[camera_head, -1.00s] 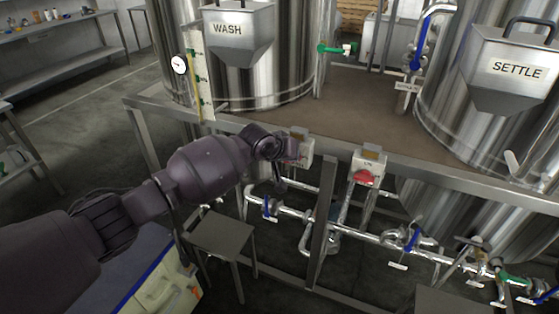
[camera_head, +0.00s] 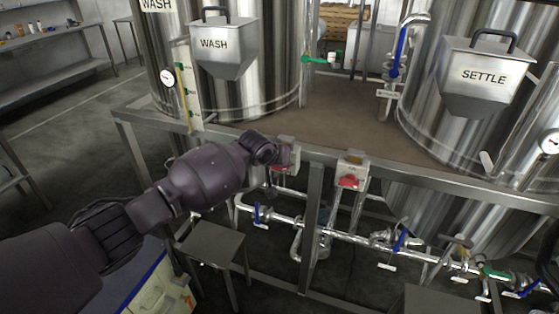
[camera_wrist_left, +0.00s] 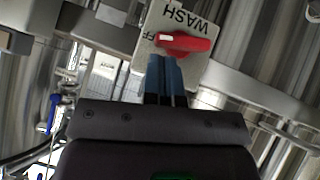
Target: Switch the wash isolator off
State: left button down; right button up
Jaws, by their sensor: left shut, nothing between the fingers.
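The wash isolator (camera_wrist_left: 205,60) is a pale box marked WASH, upside down in the left wrist view. Its red handle (camera_wrist_left: 188,43) lies nearly crosswise in that view, with part of a letter marking at its left. My left gripper (camera_wrist_left: 165,62) is shut and empty, its blue fingertips right at the handle's near edge; I cannot tell whether they touch it. In the head view the isolator box (camera_head: 290,146) is on the frame's front rail, partly hidden behind my left wrist. My right gripper is not in view.
A second isolator (camera_head: 353,164) with a red handle (camera_head: 351,182) is on the rail to the right. The WASH hopper (camera_head: 224,55) and SETTLE hopper (camera_head: 482,80) are on the tanks above. Pipes with blue-handled valves (camera_head: 262,214) and a small stool (camera_head: 212,240) are below.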

pick_arm(q)
jog(key=shift+r, duration=0.25)
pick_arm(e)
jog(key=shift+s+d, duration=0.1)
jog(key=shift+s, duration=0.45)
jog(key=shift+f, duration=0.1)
pick_arm(q)
jog(key=w+r+p+v, duration=0.1)
jog(key=w+p+v, duration=0.1)
jog(key=v, duration=1.1)
jog(key=shift+r+p, duration=0.35)
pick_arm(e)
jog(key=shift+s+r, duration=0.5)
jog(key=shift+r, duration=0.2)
pick_arm(q)
jog(key=shift+w, duration=0.1)
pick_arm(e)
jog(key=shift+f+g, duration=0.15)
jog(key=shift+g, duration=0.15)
